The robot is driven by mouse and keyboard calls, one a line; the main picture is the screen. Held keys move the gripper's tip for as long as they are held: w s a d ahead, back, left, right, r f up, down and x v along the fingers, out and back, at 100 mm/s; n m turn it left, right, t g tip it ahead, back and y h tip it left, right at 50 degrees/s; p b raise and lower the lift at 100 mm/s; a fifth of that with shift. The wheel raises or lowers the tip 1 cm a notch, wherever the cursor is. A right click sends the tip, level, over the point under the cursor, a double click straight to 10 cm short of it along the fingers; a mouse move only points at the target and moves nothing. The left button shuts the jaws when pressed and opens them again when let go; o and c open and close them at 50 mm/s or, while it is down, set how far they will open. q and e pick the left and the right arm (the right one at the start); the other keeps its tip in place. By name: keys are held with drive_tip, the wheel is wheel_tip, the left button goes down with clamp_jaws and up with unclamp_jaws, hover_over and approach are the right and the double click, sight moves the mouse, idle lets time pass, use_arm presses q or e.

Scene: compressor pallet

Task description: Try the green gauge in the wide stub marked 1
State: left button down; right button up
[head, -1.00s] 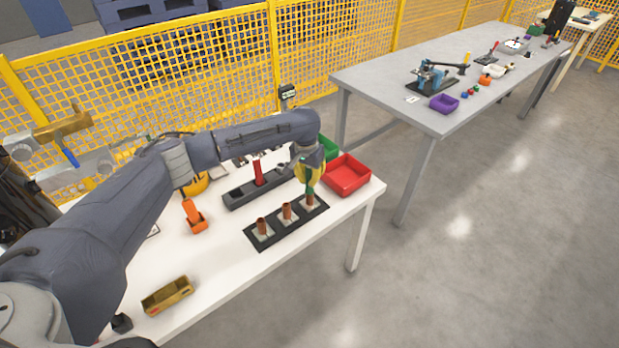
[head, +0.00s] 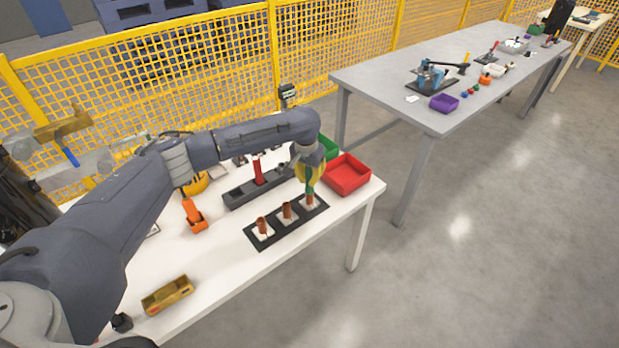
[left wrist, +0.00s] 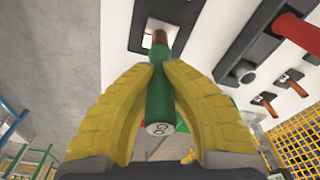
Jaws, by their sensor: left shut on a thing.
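My left gripper (head: 310,184) has yellow fingers and is shut on the green gauge (left wrist: 160,98). The gauge's near end cap, in the left wrist view, carries dark lettering. The gauge points down over the rightmost copper stub (head: 310,201) of a row of three on a black strip (head: 276,225). In the left wrist view its far end meets that stub (left wrist: 158,37); I cannot tell whether it is inside. The middle stub (head: 287,211) and left stub (head: 262,226) stand upright and clear. The stub markings are not legible. My right gripper is not in view.
A red bin (head: 347,175) stands close right of the gripper, with a green bin (head: 328,147) behind. A dark grey holder (head: 247,190) with a red handle lies behind the stubs. An orange tool (head: 194,216) and a brass-coloured block (head: 167,294) are left. The white table's front is mostly clear.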

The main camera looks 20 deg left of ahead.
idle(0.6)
use_arm(q)
drive_tip(key=shift+r, duration=2.9)
drive_tip(key=shift+r, duration=0.15)
drive_tip(key=shift+r, duration=1.9)
drive_tip(key=shift+r, duration=0.1)
